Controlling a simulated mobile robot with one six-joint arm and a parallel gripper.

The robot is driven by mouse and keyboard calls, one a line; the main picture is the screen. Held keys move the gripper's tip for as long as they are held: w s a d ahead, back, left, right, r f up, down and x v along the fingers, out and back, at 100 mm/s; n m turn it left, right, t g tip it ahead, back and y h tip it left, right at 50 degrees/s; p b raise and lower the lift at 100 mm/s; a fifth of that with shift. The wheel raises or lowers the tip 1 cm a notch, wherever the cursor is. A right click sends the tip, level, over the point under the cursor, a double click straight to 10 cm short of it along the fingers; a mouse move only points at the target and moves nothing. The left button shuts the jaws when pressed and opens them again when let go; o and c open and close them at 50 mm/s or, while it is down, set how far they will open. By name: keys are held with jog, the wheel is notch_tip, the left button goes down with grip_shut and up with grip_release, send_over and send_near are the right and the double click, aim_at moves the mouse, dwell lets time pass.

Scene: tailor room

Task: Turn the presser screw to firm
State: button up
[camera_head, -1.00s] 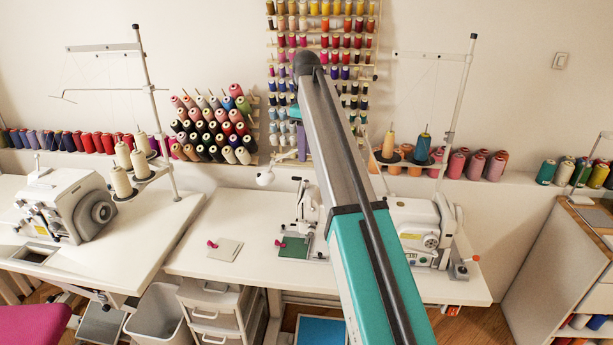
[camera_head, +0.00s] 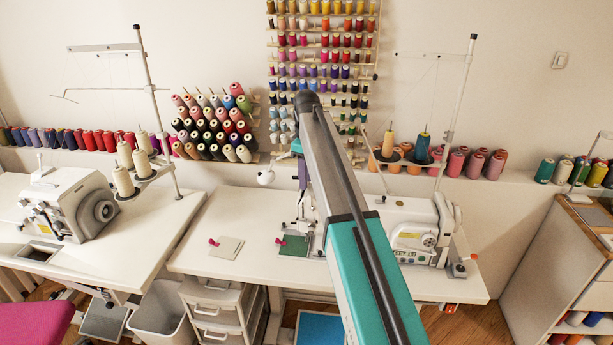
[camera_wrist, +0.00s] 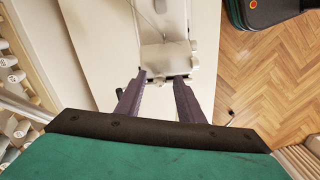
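The white sewing machine (camera_head: 412,226) stands on the white table, its needle end (camera_head: 303,207) partly hidden behind my arm. In the wrist view the machine (camera_wrist: 165,55) is seen from above. My gripper (camera_wrist: 160,76) is open, with its two dark purple fingers apart and the end of the machine showing between and just beyond the tips. In the head view a purple finger (camera_head: 303,174) shows just above the needle end. I cannot tell whether the fingers touch the machine. The presser screw is too small to make out clearly.
A green cloth patch (camera_head: 294,245) lies by the needle end and a pale patch (camera_head: 227,247) lies to its left. A serger (camera_head: 68,205) stands on the left table. A thread rack (camera_head: 320,60) is on the wall behind.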

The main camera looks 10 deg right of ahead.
grip_shut()
